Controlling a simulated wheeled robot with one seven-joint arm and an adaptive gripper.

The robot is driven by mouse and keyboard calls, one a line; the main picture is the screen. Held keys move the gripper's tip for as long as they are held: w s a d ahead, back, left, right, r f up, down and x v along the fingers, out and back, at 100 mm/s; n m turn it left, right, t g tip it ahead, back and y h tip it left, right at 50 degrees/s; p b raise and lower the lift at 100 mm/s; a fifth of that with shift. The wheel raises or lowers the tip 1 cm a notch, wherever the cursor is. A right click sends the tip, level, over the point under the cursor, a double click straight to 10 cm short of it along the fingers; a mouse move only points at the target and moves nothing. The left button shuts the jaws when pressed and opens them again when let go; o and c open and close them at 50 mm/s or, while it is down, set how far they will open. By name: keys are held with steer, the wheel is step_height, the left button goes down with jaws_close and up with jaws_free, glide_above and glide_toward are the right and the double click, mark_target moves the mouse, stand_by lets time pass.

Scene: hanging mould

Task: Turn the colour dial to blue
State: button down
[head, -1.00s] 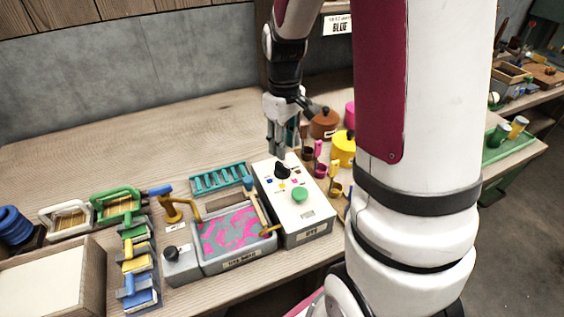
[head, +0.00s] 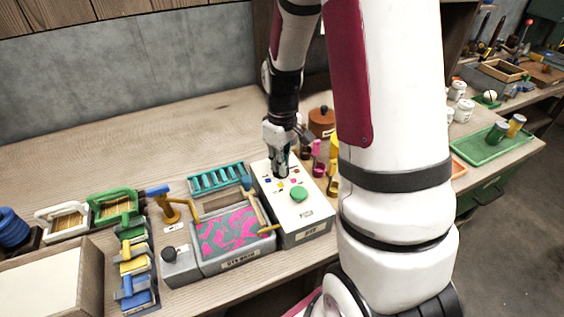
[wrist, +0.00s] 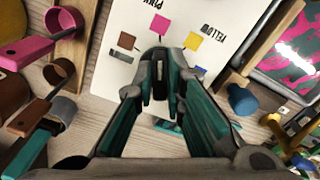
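The white box (head: 311,230) with the colour dial stands on the bench, with a green round button (head: 299,194) on its top. My gripper (head: 280,172) points down at the black dial and hides most of it in the head view. In the wrist view the dark dial (wrist: 160,76) shows between my teal fingers, which sit close on either side of it. I cannot tell whether they touch it. Pink (wrist: 160,23), yellow (wrist: 192,41) and brown (wrist: 126,40) squares lie beyond the dial.
A tray with pink and grey swirls (head: 232,231) stands left of the box, with a teal rack (head: 219,178) behind it. Cups and a brown pot (head: 321,121) stand close on the right. The bench's back left is clear.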

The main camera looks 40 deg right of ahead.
stand_by(0.4)
steer(key=m, duration=0.4)
steer(key=shift+a+m+p, duration=0.1)
steer(key=shift+m+p, duration=0.3)
steer(key=m+p, duration=0.1)
steer(key=m, duration=0.4)
steer(key=m+p, duration=0.1)
steer(key=m, duration=0.4)
steer(key=shift+w+a, duration=0.1)
steer(key=shift+w, duration=0.05)
steer(key=m+p, duration=0.1)
steer(key=m, duration=0.3)
steer(key=shift+w+m, duration=0.1)
steer(key=shift+m, duration=0.6)
steer(key=c, duration=1.6)
jaws_free()
steer(key=shift+c, duration=0.2)
